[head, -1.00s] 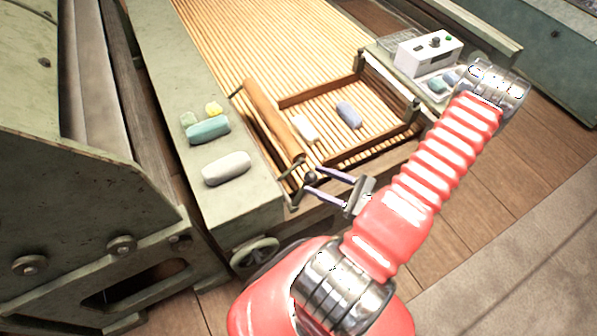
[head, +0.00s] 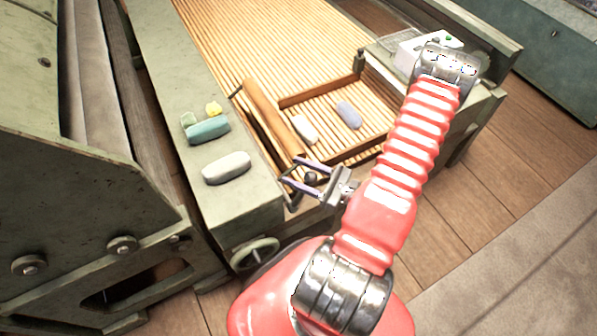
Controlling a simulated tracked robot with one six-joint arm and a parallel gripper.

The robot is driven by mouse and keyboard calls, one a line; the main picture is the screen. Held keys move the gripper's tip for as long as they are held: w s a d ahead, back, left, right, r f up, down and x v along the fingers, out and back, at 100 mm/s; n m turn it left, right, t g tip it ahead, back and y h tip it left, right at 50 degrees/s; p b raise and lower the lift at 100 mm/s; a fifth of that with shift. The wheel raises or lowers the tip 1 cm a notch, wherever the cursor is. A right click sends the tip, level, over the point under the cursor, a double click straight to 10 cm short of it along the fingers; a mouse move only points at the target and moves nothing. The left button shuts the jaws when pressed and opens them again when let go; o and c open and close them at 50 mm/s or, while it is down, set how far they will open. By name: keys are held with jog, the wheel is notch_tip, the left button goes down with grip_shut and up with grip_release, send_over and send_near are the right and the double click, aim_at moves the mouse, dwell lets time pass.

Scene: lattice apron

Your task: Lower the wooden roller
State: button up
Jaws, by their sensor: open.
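The wooden roller (head: 272,115) is a long brown cylinder along the left side of a framed bay on the slatted bed. It runs slantwise from upper left to lower right. Its near end has a metal crank with a dark ball knob (head: 311,178). My gripper (head: 290,171) is open at this near end. Its two fingers point left, and the knob shows between them in the picture. I cannot tell whether either finger touches the knob or crank.
Inside the bay lie a white block (head: 304,130) and a blue-grey block (head: 348,114). A white control box (head: 410,56) is partly behind my arm. A handwheel (head: 254,254) sits below.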

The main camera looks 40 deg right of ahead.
jog(key=shift+c, duration=0.3)
grip_shut()
dwell(0.3)
